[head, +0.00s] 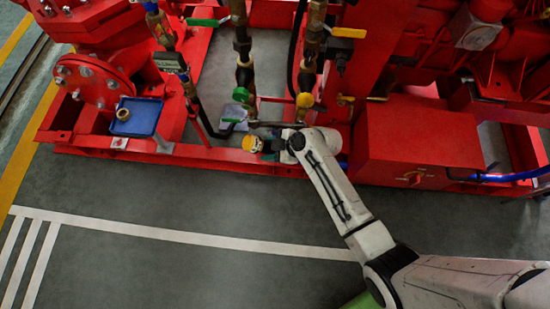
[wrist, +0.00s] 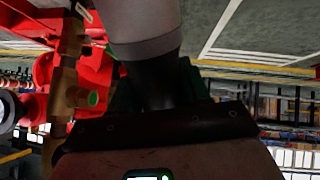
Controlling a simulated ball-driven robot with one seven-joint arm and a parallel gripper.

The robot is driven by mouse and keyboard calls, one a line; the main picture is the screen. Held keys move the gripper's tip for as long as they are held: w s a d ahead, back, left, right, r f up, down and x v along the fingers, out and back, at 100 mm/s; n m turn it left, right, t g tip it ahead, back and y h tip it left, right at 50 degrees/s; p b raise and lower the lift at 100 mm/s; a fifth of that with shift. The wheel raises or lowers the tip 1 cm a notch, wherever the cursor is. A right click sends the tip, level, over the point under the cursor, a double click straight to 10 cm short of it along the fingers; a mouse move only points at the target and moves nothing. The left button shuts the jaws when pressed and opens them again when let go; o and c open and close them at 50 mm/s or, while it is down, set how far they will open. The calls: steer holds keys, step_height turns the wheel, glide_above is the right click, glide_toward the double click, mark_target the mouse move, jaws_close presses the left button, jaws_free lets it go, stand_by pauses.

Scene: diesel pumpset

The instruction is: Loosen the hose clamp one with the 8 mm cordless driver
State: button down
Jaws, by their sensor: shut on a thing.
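My gripper (head: 273,146) is at the end of the white arm, low in front of the red pumpset frame. It is shut on the cordless driver, whose yellow and black end (head: 252,143) shows just left of the wrist in the head view. In the wrist view a large dark body with a small lit display and a grey-to-black cylinder fill the middle; the fingertips are not distinguishable. Hose clamp one cannot be made out. The pipes with black sections (head: 243,80) stand behind the gripper. Whether the driver's tip touches anything is hidden.
A blue tray (head: 150,110) holding a brass-coloured ring (head: 123,114) sits on the red frame at left. Valves with a green handle (head: 207,22) and a yellow handle (head: 347,32) stick out. A red box (head: 415,140) stands right of the arm. The grey floor in front is clear.

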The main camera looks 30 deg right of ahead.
steer(key=s+f+n+g+h+b, duration=0.1)
steer(key=s+f+n+g+b, duration=0.1)
steer(key=f+n+b, duration=0.6)
steer(key=s+f+n+g+h+b, duration=0.2)
steer(key=f+n+b, duration=0.6)
steer(key=f+b, duration=0.4)
step_height(320, 180, down, 5)
steer(key=shift+r+n+g, duration=0.15)
steer(key=shift+n+g, duration=0.15)
steer(key=shift+g, duration=0.1)
steer(key=shift+r, duration=0.15)
steer(key=w+d, duration=0.2)
steer(key=w, duration=0.1)
steer(key=shift+w+d, duration=0.3)
steer(key=shift+d, duration=0.05)
steer(key=shift+r, duration=0.1)
steer(key=shift+w+d, duration=0.35)
steer(key=shift+w, duration=0.15)
stand_by(2.0)
